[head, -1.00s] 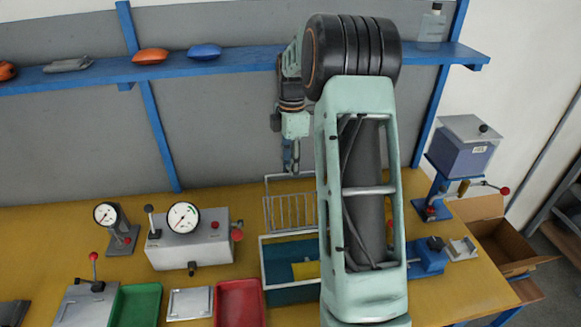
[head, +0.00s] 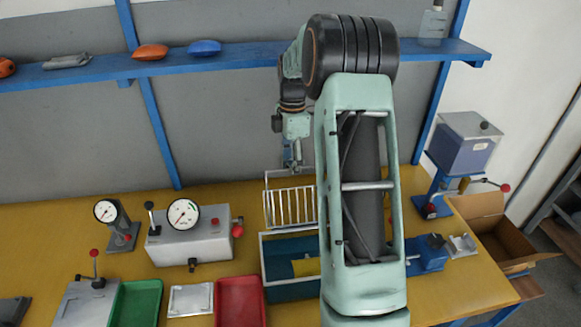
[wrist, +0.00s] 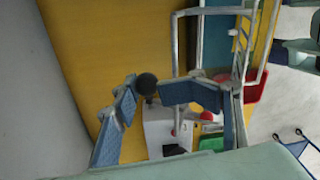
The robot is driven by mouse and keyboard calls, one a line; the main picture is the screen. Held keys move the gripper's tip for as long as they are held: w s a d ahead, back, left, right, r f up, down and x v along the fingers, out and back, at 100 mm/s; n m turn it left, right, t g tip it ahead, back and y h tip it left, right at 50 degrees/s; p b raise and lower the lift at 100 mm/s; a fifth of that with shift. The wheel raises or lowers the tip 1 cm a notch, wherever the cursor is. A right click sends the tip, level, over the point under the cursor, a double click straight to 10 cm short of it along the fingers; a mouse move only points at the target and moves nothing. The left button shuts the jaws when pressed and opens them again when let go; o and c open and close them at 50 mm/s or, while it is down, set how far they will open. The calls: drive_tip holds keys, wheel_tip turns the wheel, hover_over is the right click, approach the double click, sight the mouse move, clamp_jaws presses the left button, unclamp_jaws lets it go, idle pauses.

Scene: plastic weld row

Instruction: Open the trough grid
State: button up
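The trough (head: 292,292), a dark teal box with a pale rim, stands on the yellow bench, partly hidden by my arm. A yellow piece (head: 306,267) shows inside it. The pale barred grid (head: 290,207) stands raised at the trough's back edge, so the trough's visible left part is uncovered. My gripper (head: 292,160) is above and behind the grid's top bar, pointing down. In the wrist view the fingers (wrist: 147,88) are apart with nothing seen between them. The grid's frame (wrist: 176,40) is beside the right finger; I cannot tell whether they touch.
A grey gauge box (head: 190,240) stands left of the trough, with a green tray (head: 136,300) and a red tray (head: 240,300) in front. A blue shelf (head: 230,62) runs along the wall above. A blue press (head: 430,205) and a cardboard box (head: 495,235) are at the right.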

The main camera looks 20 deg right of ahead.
drive_tip(key=shift+r, duration=0.1)
wheel_tip(320, 180, up, 12)
drive_tip(key=shift+w+d, duration=0.35)
drive_tip(key=shift+w, duration=0.1)
idle(0.3)
